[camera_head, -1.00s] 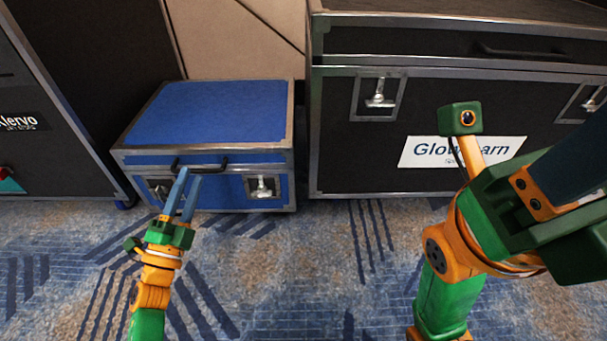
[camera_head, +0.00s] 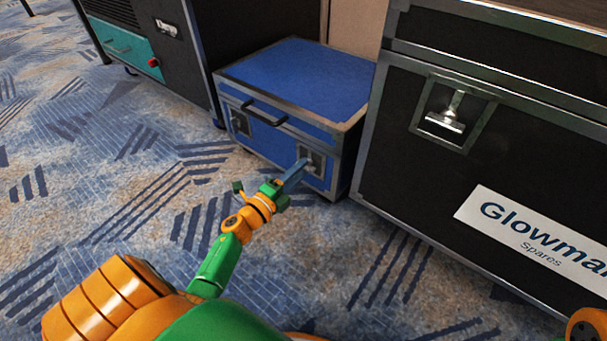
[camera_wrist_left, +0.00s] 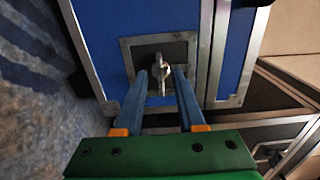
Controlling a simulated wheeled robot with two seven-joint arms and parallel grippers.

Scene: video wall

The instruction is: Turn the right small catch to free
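The small blue case (camera_head: 300,80) stands on the carpet with two metal catches on its front. The right small catch (camera_head: 316,160) is partly covered by my left gripper (camera_head: 302,168) in the head view. In the left wrist view, this catch (camera_wrist_left: 161,73) sits in a dark recessed plate with a metal frame, its key-like wing pointing along the fingers. My left gripper (camera_wrist_left: 162,78) is open, with one blue finger on each side of the wing. I cannot tell whether either finger touches it. The left small catch (camera_head: 240,122) is clear. My right gripper is out of view.
The large black case (camera_head: 400,150) with a catch (camera_head: 446,120) and a white label stands close on the right. A dark cabinet (camera_head: 170,65) with a teal panel stands at the left. Open patterned carpet lies in front.

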